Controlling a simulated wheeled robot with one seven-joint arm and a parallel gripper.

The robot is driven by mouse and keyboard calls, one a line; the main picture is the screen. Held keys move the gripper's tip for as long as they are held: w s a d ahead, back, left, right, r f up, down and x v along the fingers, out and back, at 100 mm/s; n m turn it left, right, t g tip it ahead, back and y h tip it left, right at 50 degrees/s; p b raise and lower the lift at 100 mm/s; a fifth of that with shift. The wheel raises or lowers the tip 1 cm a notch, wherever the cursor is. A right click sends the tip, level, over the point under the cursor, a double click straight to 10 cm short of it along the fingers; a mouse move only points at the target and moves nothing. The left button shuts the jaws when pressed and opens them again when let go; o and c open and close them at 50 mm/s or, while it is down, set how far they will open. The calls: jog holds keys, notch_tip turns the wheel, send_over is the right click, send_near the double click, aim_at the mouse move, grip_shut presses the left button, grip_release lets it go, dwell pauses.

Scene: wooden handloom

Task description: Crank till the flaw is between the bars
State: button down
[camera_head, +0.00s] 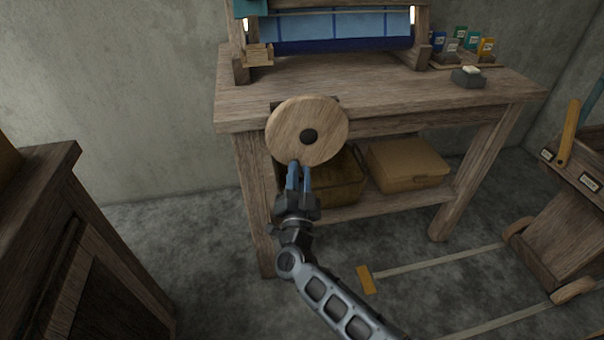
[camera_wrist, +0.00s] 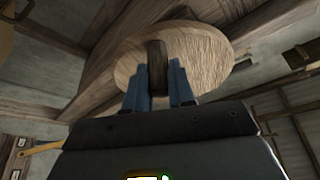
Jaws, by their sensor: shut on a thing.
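My gripper (camera_head: 299,170) is at the disc's lower edge, fingers pointing up. In the wrist view its blue fingers are shut around a brown wooden handle (camera_wrist: 157,68) on the disc (camera_wrist: 205,60). The upper wooden bar (camera_head: 350,3) is cut by the top edge. I cannot make out a flaw in the visible cloth.
The loom table (camera_head: 370,85) has a wooden block (camera_head: 258,55), a grey box (camera_head: 468,78) and several small coloured packs at the back right. Baskets (camera_head: 405,165) sit on its shelf. A cabinet (camera_head: 60,240) is left; a wheeled wooden cart (camera_head: 560,230) is right.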

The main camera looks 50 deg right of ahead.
jog(key=shift+w+a, duration=0.15)
jog(key=shift+a, duration=0.05)
jog(key=c, duration=1.2)
grip_release()
jog(key=shift+o, duration=1.2)
jog(key=shift+d, duration=0.1)
jog(key=v, duration=0.8)
jog(key=shift+d, duration=0.1)
